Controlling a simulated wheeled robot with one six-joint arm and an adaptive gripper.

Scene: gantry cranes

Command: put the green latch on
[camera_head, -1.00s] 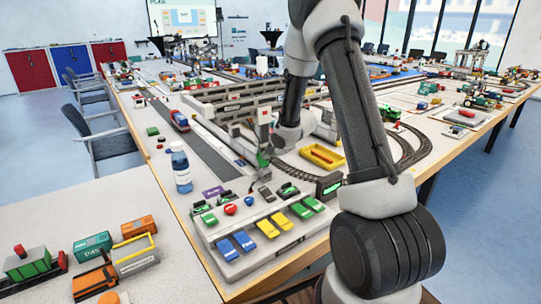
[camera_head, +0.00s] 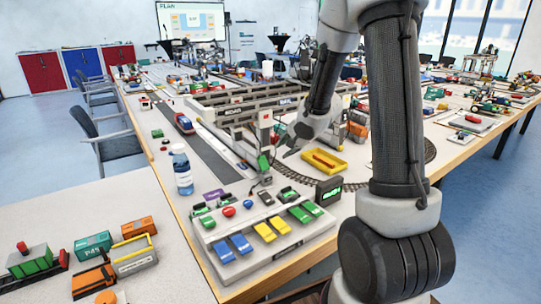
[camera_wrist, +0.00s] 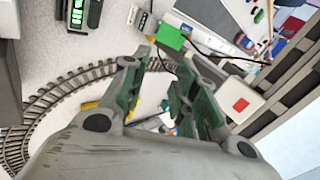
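The control panel (camera_head: 228,268) stands at the near table corner. It has two green rockers (camera_head: 305,211) at its right, beside yellow rockers (camera_head: 264,231) and blue rockers (camera_head: 241,243). A small green control (camera_head: 207,222) sits at its back left, beside a red button (camera_head: 228,211). Which green part is the latch, I cannot tell. My gripper (camera_head: 287,151) is above the table behind the panel, near the gantry, apart from the panel's controls. In the wrist view my gripper (camera_wrist: 161,62) is open, with nothing visible between its fingers.
The gantry crane (camera_head: 232,109) stands behind the panel. A green block (camera_head: 263,162) is at its near leg and also shows in the wrist view (camera_wrist: 171,36). A lit display (camera_head: 328,191), a yellow tray (camera_head: 325,161) and a blue-capped bottle (camera_head: 182,170) stand nearby.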

